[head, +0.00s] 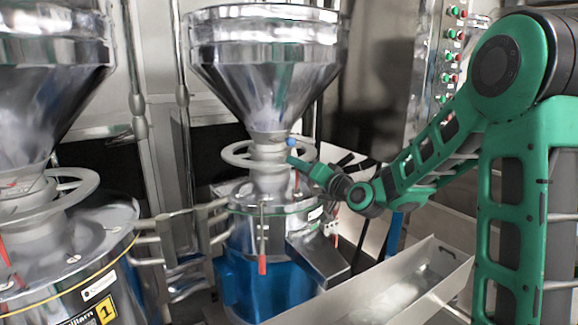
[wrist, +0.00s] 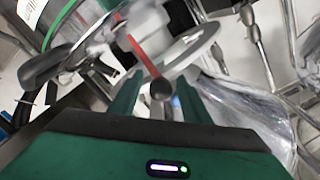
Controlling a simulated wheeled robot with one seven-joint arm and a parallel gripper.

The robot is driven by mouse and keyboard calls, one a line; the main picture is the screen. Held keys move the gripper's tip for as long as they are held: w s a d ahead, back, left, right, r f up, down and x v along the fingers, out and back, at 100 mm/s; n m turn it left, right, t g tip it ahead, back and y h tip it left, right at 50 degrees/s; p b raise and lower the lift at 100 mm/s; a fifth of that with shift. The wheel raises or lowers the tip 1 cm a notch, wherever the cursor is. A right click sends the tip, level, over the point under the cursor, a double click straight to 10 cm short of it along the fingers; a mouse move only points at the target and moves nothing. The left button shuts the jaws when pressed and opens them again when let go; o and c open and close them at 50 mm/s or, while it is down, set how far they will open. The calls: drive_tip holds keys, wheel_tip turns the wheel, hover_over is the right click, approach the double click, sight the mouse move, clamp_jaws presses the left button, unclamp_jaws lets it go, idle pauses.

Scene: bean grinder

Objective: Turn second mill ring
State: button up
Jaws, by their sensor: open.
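The second mill is the middle one in the head view, with a steel funnel hopper (head: 265,60) above a blue base (head: 265,282). Its pale grey ring (head: 232,156) circles the neck under the hopper. My gripper (head: 298,163) is at the right side of this ring, with a small blue ball (head: 291,142) at its tip. In the wrist view, the ring (wrist: 205,40) curves beyond my open gripper (wrist: 157,98). A red rod (wrist: 143,52) with a dark round knob (wrist: 160,89) appears between the fingers. I cannot tell whether the fingers touch the knob or ring.
Another mill with its own ring (head: 75,185) and a label "1" stands at the left. A metal chute (head: 318,258) and an open pale bin (head: 440,262) lie below my arm. A button panel (head: 450,45) is behind. Steel pipes (head: 150,170) run between the mills.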

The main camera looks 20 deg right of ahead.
drive_tip(key=x, duration=0.5)
drive_tip(key=shift+w+a, duration=0.15)
drive_tip(key=shift+w, duration=0.15)
drive_tip(key=c, duration=0.9)
drive_tip(key=shift+a, duration=0.15)
clamp_jaws()
